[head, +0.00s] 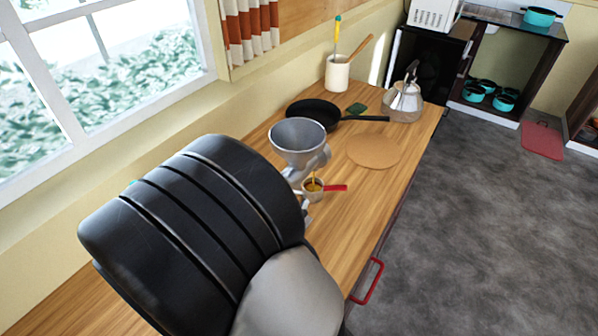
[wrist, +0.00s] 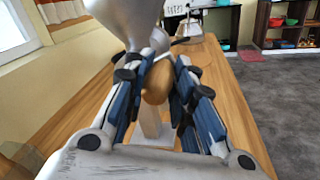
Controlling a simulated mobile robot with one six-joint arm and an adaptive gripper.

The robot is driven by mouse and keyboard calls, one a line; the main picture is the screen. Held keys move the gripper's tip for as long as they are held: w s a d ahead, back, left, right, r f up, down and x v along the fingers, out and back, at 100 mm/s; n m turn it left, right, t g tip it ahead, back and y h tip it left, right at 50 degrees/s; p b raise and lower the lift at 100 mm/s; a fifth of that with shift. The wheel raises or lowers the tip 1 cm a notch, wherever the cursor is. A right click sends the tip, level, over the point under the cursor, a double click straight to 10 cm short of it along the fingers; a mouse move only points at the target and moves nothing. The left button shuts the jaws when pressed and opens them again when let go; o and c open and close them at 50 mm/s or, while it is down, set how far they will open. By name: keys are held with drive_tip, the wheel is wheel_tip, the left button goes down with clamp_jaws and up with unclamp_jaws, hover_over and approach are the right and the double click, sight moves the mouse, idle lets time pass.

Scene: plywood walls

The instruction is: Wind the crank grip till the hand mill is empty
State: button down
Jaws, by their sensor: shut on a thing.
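The grey metal hand mill (head: 298,145) stands on the wooden counter, its wide funnel hopper on top. The hopper looks bare inside from the head view. A small cup with a red handle (head: 314,190) sits under or beside the mill's outlet, with something yellow-brown in it. In the wrist view my gripper (wrist: 157,82) is shut on the wooden crank grip (wrist: 157,84), with a finger on each side of it. The mill's body (wrist: 125,18) rises just beyond it. In the head view my arm hides the gripper and the crank.
A round cork mat (head: 373,151) lies right of the mill. A black pan (head: 312,112), a kettle (head: 404,98) and a white utensil crock (head: 338,74) stand farther back. The window wall closes off the left. The counter's right front is clear.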

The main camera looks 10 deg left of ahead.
drive_tip(key=r, duration=0.1)
drive_tip(key=r+p, duration=0.1)
drive_tip(key=p, duration=0.1)
drive_tip(key=shift+w+a+r, duration=0.25)
drive_tip(key=shift+a+r, duration=0.15)
drive_tip(key=shift+w+a+r+p, duration=0.6)
drive_tip(key=shift+w+a+r, duration=0.65)
drive_tip(key=shift+a, duration=2.7)
wheel_tip(320, 180, down, 13)
drive_tip(key=w+a+b, duration=0.1)
drive_tip(key=b, duration=0.8)
drive_tip(key=shift+w+a+r, duration=0.15)
drive_tip(key=shift+w+a, duration=0.05)
drive_tip(key=shift+w, duration=0.1)
drive_tip(key=c, duration=1.8)
unclamp_jaws()
drive_tip(key=shift+o, duration=1.3)
drive_tip(key=shift+w+a, duration=0.1)
drive_tip(key=shift+w, duration=0.3)
drive_tip(key=shift+o, duration=1.3)
drive_tip(key=shift+s, duration=0.2)
